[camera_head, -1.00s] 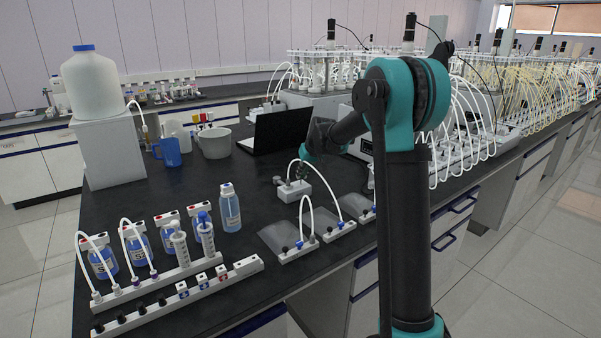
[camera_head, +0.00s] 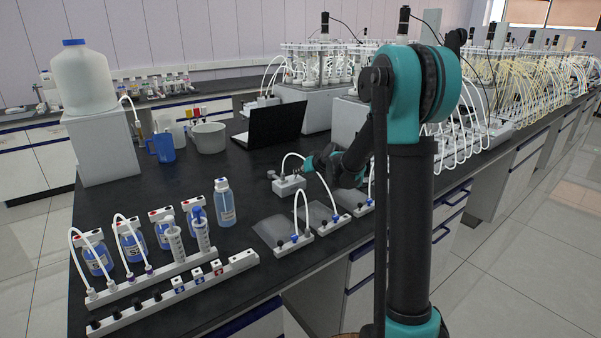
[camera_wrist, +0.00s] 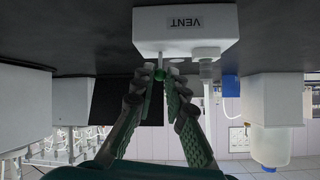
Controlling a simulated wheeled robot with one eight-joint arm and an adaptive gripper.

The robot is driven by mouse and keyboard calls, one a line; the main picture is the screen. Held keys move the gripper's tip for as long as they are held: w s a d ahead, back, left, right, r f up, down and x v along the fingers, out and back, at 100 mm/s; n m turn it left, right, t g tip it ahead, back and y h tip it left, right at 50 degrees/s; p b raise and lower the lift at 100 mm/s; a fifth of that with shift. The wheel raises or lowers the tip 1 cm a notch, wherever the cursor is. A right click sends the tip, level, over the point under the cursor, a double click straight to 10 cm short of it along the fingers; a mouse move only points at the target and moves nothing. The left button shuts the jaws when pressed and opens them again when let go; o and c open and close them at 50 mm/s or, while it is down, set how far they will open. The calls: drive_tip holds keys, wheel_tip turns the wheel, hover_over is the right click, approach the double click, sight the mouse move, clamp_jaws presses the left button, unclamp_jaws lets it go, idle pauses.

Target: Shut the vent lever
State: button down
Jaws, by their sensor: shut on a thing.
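The vent box is a small white block (camera_head: 288,186) on the black bench in the head view. In the upside-down wrist view the white box (camera_wrist: 186,30) fills the top middle and bears a VENT label. In the head view my gripper (camera_head: 308,168) is low beside the box's right end, and the lever cannot be made out there.
White tubing arches over the box. Grey bags with white valve blocks (camera_head: 295,242) lie in front of it. A black laptop (camera_head: 272,128) stands behind. Bottles and a long white valve rail (camera_head: 180,295) occupy the front left. Bare bench lies left of the box.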

drive_tip(key=c, duration=1.5)
unclamp_jaws()
drive_tip(key=shift+c, duration=0.2)
drive_tip(key=shift+s+d, duration=0.1)
drive_tip(key=v, duration=1.1)
drive_tip(key=shift+s+d+r, duration=0.15)
drive_tip(key=shift+s+r, duration=0.05)
drive_tip(key=shift+s, duration=0.1)
